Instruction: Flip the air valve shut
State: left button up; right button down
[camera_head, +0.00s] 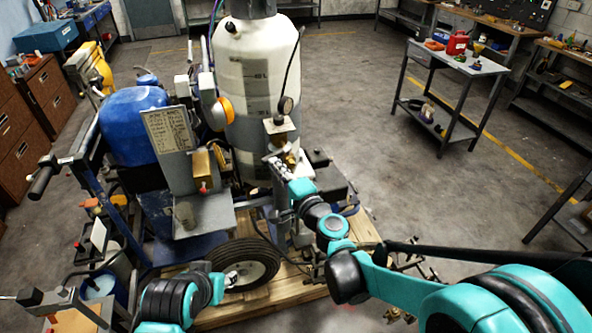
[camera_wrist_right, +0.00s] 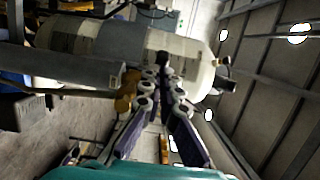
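The air valve is not clear to me; the likeliest place is the brass fitting (camera_head: 290,157) below the gauge, in front of the white tank. A brass part (camera_wrist_right: 127,90) shows in the right wrist view, just left of the fingers. My right gripper (camera_head: 275,165) is at this fitting and partly covers it. In the wrist view its fingers (camera_wrist_right: 162,75) lie close together with a narrow dark gap; whether they touch or hold anything is unclear.
A steel cart (camera_head: 455,65) stands at right. The floor between is clear.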

aim_at(265, 164)
jog(key=shift+w+a+b, duration=0.2)
jog(key=shift+w+a, duration=0.1)
jog(key=shift+a, duration=0.4)
jog(key=shift+w+a+b, duration=0.15)
jog(key=shift+w+a, duration=0.15)
jog(key=shift+a, duration=0.35)
jog(key=shift+w+a, duration=0.6)
jog(key=shift+a, duration=0.05)
jog(key=shift+w+r, duration=0.1)
jog(key=shift+b, duration=0.3)
